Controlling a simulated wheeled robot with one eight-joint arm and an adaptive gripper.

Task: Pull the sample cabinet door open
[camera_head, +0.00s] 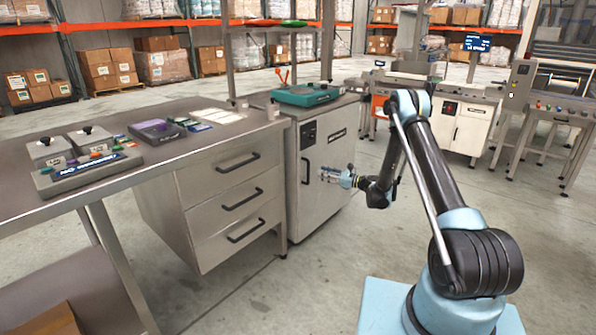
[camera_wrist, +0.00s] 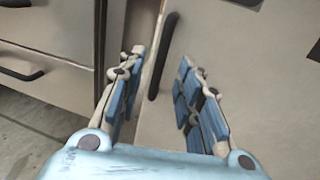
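The sample cabinet (camera_head: 327,205) is a grey metal unit at the end of the bench. Its door looks shut in the head view. A vertical black bar handle (camera_head: 305,171) is near the door's left edge. My gripper (camera_head: 323,173) is in front of the door, a little right of the handle in the head view. In the wrist view my gripper (camera_wrist: 162,58) is open, with blue-padded fingers apart. The handle (camera_wrist: 161,62) appears between the fingertips there, with no contact visible. I cannot tell how far it is from the fingers in depth.
A drawer unit (camera_head: 222,172) with black handles adjoins the cabinet on the left, under the bench. A teal device (camera_head: 307,95) sits on top of the cabinet. The concrete floor (camera_head: 270,302) in front is clear. Weighing stations (camera_head: 467,130) stand farther back right.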

